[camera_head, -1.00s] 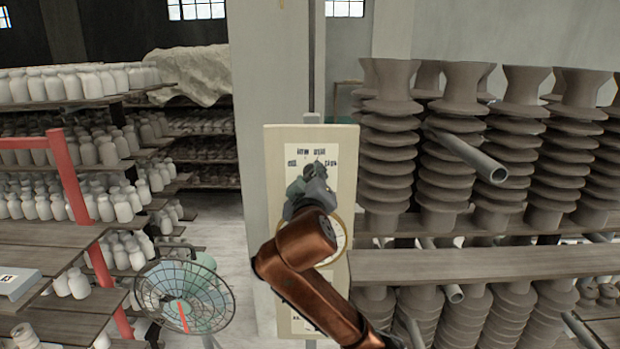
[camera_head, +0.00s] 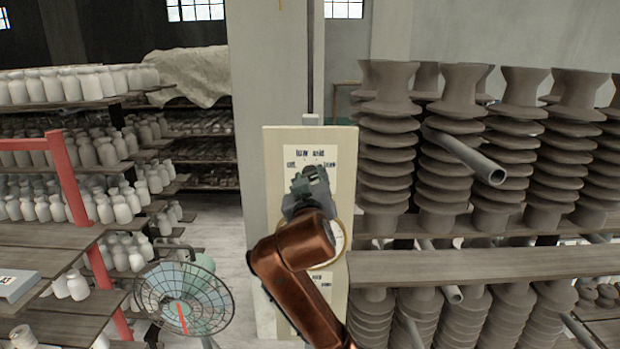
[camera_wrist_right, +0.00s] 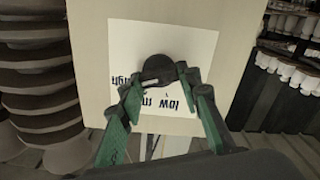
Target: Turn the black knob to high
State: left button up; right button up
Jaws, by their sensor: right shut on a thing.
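The black knob (camera_wrist_right: 158,68) sits on a white label plate (camera_wrist_right: 195,45) printed with words including low and high, upside down in the right wrist view. The plate is on a tall cream panel (camera_head: 278,165), where it also shows in the head view (camera_head: 325,178). My right gripper (camera_wrist_right: 160,84) is shut on the knob, with a finger on either side of it. In the head view the gripper (camera_head: 312,180) hides most of the knob. I cannot read which mark the knob points to. My left gripper is not in view.
A round dial (camera_head: 338,236) on the panel is partly behind my right arm. Stacked ribbed clay pieces (camera_head: 460,120) and a jutting pipe (camera_head: 470,158) stand right of the panel. A wire fan (camera_head: 182,300) and shelves of white jars (camera_head: 60,85) are left.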

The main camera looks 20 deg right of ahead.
jog(key=shift+f, duration=0.2)
jog(key=o, duration=1.2)
jog(key=shift+r, duration=0.15)
jog(key=shift+c, duration=0.2)
jog(key=v, duration=1.2)
